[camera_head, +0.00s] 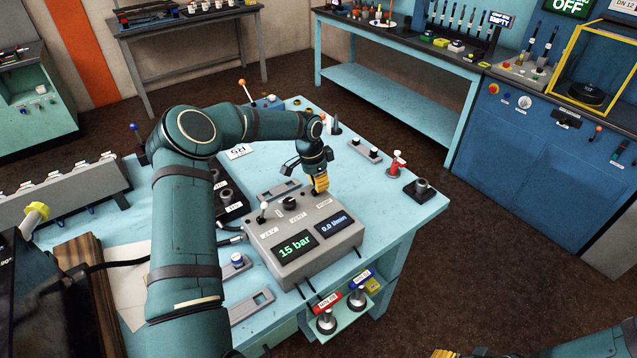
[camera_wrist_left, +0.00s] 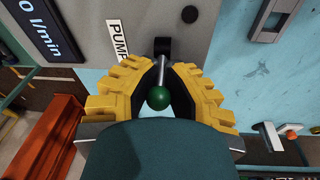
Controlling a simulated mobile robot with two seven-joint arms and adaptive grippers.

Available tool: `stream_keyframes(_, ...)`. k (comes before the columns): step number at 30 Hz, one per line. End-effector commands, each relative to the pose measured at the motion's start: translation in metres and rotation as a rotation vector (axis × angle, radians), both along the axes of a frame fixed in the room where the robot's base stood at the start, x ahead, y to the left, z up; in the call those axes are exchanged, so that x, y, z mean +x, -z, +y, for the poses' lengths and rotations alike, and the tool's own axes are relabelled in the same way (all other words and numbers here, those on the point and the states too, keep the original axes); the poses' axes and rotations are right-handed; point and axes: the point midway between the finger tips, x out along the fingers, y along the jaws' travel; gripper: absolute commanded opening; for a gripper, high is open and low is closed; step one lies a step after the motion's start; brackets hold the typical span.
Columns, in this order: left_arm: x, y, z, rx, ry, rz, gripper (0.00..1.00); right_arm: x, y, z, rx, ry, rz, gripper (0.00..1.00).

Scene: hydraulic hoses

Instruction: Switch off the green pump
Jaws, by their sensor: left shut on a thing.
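The grey control box (camera_head: 335,258) stands on the light blue table. It has a green display reading 15 bar (camera_head: 295,247) and a blue flow display (camera_head: 333,226). The pump lever has a green ball (camera_wrist_left: 187,98) on a metal stem beside the PUMP label (camera_wrist_left: 120,40) in the left wrist view. My left gripper (camera_head: 320,186) has its yellow fingers around this lever and is shut on it. The fingers and wrist hide the lever in the head view. My right gripper (camera_head: 442,353) only just shows at the bottom edge; its jaws are cut off.
A white-tipped lever (camera_head: 263,206) and a black knob (camera_head: 289,203) sit on the same box. A red valve-like part (camera_head: 396,165) and a grey fitting (camera_head: 421,187) stand to the right. The floor to the right is clear.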

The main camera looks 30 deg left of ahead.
Motion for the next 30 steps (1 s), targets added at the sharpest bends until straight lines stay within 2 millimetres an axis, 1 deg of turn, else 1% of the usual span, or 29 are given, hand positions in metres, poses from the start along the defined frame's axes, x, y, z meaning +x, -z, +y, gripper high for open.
stream_keyframes(1,0.001,-0.001,0.001,0.001,-0.001,-0.003,0.19,0.000,0.000,0.000,0.000,0.000,0.000,0.47)
stream_keyframes(2,0.001,-0.001,0.001,0.001,-0.001,-0.003,0.30,0.000,0.000,0.000,0.000,0.000,0.000,0.47)
stream_keyframes(3,0.001,-0.001,0.001,0.001,-0.001,-0.003,0.44,0.000,0.000,0.000,0.000,0.000,0.000,0.47)
stream_keyframes(4,0.001,-0.001,0.001,0.001,-0.001,-0.003,0.45,0.000,0.000,0.000,0.000,0.000,0.000,0.47)
stream_keyframes(13,0.000,-0.002,0.000,0.001,0.000,-0.003,0.45,0.000,0.000,0.000,0.000,0.000,0.000,0.47)
stream_keyframes(17,0.000,-0.012,0.002,0.003,-0.001,-0.005,0.45,0.000,0.000,0.000,0.000,0.000,0.000,0.47)
stream_keyframes(20,-0.001,-0.027,0.005,0.003,-0.002,-0.006,0.45,0.000,0.000,0.000,0.000,0.000,0.000,0.47)
stream_keyframes(27,-0.005,-0.076,0.012,0.003,-0.001,-0.007,0.45,0.000,0.000,0.000,0.000,0.000,0.000,0.47)
stream_keyframes(30,-0.007,-0.093,0.014,0.002,-0.001,-0.006,0.45,0.000,0.000,0.000,0.000,0.000,0.000,0.47)
